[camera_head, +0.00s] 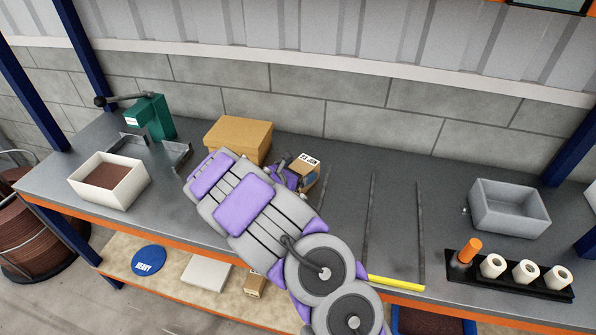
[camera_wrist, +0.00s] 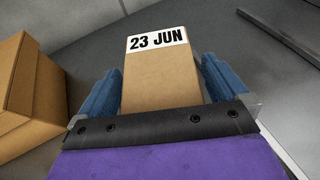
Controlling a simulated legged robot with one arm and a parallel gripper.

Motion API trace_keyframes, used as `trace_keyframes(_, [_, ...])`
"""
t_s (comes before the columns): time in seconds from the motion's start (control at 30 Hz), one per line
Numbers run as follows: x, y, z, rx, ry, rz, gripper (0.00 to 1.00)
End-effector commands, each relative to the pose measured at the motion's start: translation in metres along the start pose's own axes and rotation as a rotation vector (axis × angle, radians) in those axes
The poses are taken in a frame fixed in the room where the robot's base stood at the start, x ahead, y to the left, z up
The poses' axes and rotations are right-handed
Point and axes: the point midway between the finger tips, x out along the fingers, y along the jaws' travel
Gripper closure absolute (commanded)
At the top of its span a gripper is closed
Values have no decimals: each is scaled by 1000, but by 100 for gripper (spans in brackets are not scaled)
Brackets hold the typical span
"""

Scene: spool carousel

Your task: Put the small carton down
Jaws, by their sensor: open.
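The small carton (camera_head: 308,178) is a brown box with a white label reading 23 JUN. It is on the grey workbench (camera_head: 345,215), right of a larger brown box. In the wrist view the small carton (camera_wrist: 160,88) is between the two blue fingers of my gripper (camera_wrist: 160,76). The fingers are open, with a narrow gap visible on each side of the carton. In the head view my gripper (camera_head: 294,172) is at the carton, partly hidden by my purple and grey arm. The carton's underside is hidden.
The larger brown box (camera_head: 239,138) stands close on the left, also in the wrist view (camera_wrist: 30,95). A green press (camera_head: 150,117) and a white bin (camera_head: 108,185) are farther left. Thin dark strips cross the bench on the right, before a grey bin (camera_head: 509,211) and a roll rack (camera_head: 520,285).

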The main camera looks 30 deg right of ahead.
Motion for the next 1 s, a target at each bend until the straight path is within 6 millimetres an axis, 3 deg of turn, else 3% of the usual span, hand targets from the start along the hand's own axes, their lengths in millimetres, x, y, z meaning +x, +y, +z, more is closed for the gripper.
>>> trace_keyframes(0.13, [-2, 0, 2, 0, 0, 0, 0])
trace_keyframes(0.27, [-16, 0, 3, -3, 0, 1, 0])
trace_keyframes(0.7, [-101, 1, 3, -2, 0, 2, 0])
trace_keyframes(1.0, [-120, 0, 1, -2, 2, 0, 0])
